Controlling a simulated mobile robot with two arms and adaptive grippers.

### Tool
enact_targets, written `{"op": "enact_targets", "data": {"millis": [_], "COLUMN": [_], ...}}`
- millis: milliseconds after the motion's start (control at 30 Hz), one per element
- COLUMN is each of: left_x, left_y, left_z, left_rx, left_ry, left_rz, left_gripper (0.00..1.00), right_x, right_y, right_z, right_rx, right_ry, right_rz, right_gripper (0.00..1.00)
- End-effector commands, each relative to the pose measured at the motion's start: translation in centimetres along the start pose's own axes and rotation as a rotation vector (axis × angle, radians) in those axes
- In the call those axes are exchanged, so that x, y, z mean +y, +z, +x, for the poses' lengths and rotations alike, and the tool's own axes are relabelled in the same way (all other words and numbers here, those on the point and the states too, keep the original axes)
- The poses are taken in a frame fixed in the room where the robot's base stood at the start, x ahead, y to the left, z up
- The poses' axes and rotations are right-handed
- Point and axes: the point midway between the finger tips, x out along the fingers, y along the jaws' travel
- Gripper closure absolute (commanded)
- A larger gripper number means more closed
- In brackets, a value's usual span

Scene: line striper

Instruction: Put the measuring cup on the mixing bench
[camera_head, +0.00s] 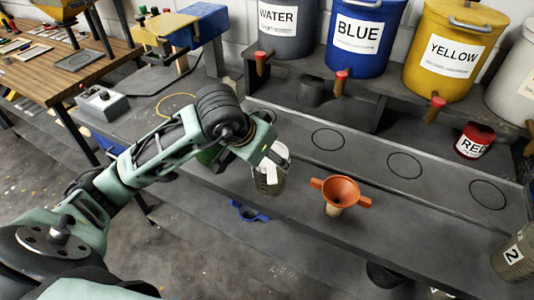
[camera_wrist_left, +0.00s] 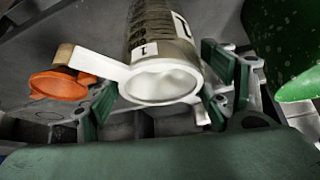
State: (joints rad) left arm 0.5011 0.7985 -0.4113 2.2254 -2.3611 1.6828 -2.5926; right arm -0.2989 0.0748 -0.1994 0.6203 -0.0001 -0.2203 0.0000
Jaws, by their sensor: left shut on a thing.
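The white measuring cup (camera_wrist_left: 160,82) with a flat handle is between the green fingers of my left gripper (camera_wrist_left: 158,92) in the left wrist view. In the head view my left gripper (camera_head: 268,158) is shut on the white cup (camera_head: 278,152), which is partly hidden by the fingers. A metal can labelled 1 (camera_head: 268,182) stands just below or behind the cup; it also shows in the left wrist view (camera_wrist_left: 158,22). I cannot tell whether cup and can touch. The grey mixing bench (camera_head: 400,230) lies beneath. My right gripper is out of view.
An orange funnel (camera_head: 340,192) stands right of the can. A blue handled item (camera_head: 248,212) is near the front edge. A red pot (camera_head: 474,140) and a can labelled 2 (camera_head: 514,256) are at right. Large buckets line the back. Bench room around the drawn circles is free.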

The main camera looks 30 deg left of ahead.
Motion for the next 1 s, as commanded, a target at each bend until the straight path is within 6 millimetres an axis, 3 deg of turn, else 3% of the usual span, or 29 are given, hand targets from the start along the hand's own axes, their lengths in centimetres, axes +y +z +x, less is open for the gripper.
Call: {"op": "enact_targets", "data": {"millis": [267,300,400,500,867,1000], "left_x": [0.0,0.0,0.0,0.0,0.0,-0.1], "left_y": [0.1,0.1,0.1,0.1,0.0,-0.2], "left_z": [0.3,0.2,0.2,0.2,0.1,-0.9], "left_rx": [0.005,0.000,0.000,0.000,0.000,0.005], "left_ry": [-0.001,0.000,0.000,0.000,0.001,-0.001], "left_rz": [0.001,0.001,0.001,0.001,0.000,0.001], "left_gripper": [0.89,0.24,0.16,0.08,0.08,0.08], "right_x": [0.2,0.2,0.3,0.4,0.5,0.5], "right_y": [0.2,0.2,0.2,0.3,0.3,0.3], "right_z": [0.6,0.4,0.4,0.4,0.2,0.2], "right_rx": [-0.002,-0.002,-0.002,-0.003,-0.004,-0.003], "right_ry": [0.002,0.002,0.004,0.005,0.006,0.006], "right_rz": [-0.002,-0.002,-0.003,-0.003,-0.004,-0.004], "right_gripper": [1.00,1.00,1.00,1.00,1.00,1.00]}}
